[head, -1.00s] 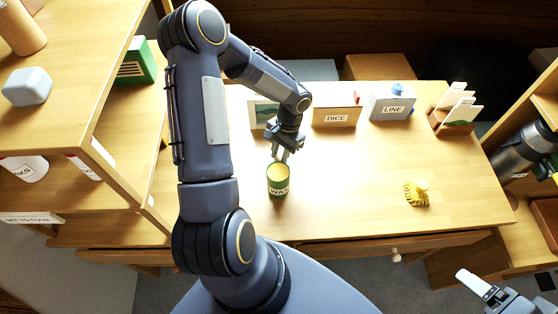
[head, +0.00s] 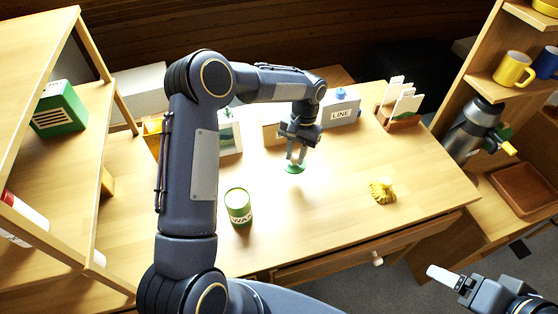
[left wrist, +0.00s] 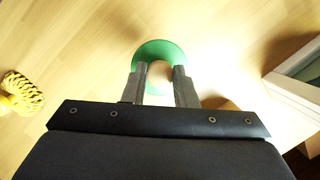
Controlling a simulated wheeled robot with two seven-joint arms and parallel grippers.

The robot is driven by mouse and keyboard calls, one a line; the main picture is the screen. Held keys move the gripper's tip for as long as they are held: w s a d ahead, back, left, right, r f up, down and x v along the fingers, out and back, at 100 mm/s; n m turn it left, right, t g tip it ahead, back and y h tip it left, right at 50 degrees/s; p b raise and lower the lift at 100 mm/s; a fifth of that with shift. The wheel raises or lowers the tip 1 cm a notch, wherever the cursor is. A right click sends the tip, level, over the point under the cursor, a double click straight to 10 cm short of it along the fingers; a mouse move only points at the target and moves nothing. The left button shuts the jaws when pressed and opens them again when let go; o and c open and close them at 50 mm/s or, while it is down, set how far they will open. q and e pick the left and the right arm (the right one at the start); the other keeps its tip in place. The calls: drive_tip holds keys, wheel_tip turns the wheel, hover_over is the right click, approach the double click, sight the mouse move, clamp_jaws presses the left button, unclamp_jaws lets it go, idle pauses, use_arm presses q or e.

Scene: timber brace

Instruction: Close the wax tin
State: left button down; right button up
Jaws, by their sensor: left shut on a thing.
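The wax tin (head: 238,208) stands upright on the table in the head view, green with a pale label. Its top is open and shows a yellowish inside. A round green lid (head: 294,169) is to the right of the tin and farther back, apart from it. My left gripper (head: 296,158) points down and is shut on the lid's middle. The left wrist view shows the green lid (left wrist: 160,48) around and beyond the fingertips. I cannot tell whether the lid touches the table. My right gripper (head: 447,278) shows at the lower right, its jaw opening unclear.
A box marked LINE (head: 341,110) and a card rack (head: 400,115) stand along the back. A yellow ribbed thing (head: 381,190) lies on the right of the table. The table (head: 320,220) is clear between the tin and the yellow thing. Shelves flank both sides.

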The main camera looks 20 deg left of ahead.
use_arm(q)
drive_tip(key=shift+w+d, duration=0.3)
use_arm(e)
drive_tip(key=shift+f, duration=0.1)
use_arm(q)
drive_tip(key=s+a+f+n, duration=0.1)
drive_tip(key=s+a, duration=0.1)
drive_tip(key=s, duration=0.6)
drive_tip(key=shift+f, duration=0.3)
drive_tip(key=shift+s, duration=0.1)
use_arm(e)
drive_tip(key=shift+c, duration=0.3)
